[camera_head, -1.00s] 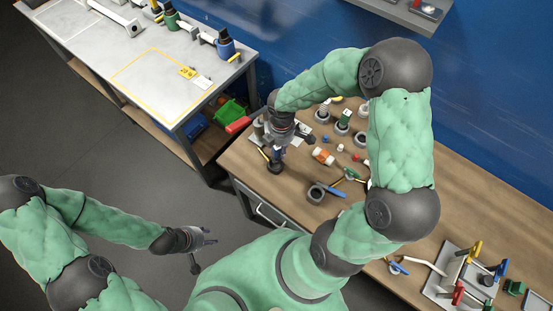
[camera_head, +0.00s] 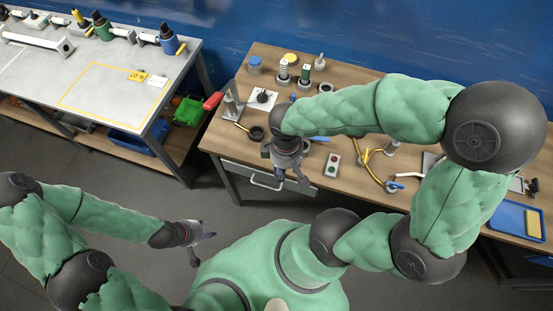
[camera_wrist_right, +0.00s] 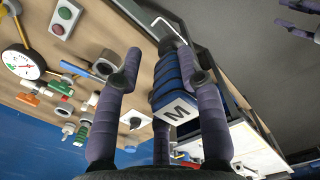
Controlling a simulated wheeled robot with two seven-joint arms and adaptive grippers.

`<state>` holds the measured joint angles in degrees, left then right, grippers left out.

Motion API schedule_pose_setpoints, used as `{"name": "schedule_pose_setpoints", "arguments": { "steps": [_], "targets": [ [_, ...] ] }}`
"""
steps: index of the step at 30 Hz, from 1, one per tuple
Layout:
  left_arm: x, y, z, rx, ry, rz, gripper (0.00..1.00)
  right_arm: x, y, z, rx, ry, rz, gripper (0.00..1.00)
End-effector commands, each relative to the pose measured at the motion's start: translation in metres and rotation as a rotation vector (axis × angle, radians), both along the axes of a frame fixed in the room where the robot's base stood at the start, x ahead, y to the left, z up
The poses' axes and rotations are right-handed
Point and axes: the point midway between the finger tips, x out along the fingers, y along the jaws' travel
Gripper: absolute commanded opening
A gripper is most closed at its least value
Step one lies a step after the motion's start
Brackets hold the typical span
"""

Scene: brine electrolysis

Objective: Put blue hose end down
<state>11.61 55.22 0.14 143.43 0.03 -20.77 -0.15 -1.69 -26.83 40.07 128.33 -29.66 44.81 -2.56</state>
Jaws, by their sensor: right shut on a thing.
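My right gripper (camera_head: 287,170) is over the front edge of the wooden bench, pointing down. The right wrist view shows its dark fingers (camera_wrist_right: 165,95) around a blue ribbed piece (camera_wrist_right: 170,75) with a white label marked M. I cannot tell whether this piece is the blue hose end; the head view hides it. A slim blue piece (camera_head: 320,138) lies on the bench just beyond the gripper. Another small blue end (camera_head: 394,185) lies near the yellow hose (camera_head: 372,172). My left gripper (camera_head: 201,243) is open and empty over the floor.
A blue tray (camera_head: 507,218) is at the right. A grey table (camera_head: 40,82) stands apart at the left.

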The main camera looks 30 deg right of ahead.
Motion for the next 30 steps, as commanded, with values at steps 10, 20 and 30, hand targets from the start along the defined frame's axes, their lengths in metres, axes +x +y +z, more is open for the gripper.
{"name": "schedule_pose_setpoints", "arguments": {
  "steps": [10,20,30],
  "targets": [
    [0.0,0.0,-0.008,0.0,0.0,0.0,0.4,0.061,-0.024,-0.031,0.0,0.004,-0.006,0.0],
    [0.0,0.0,-0.015,0.0,0.0,0.0,0.4,0.109,-0.042,-0.078,-0.001,0.003,-0.002,0.0],
    [0.0,0.0,-0.018,0.0,0.0,0.0,0.4,0.126,-0.049,-0.097,0.0,0.0,-0.002,0.0]
  ]
}}
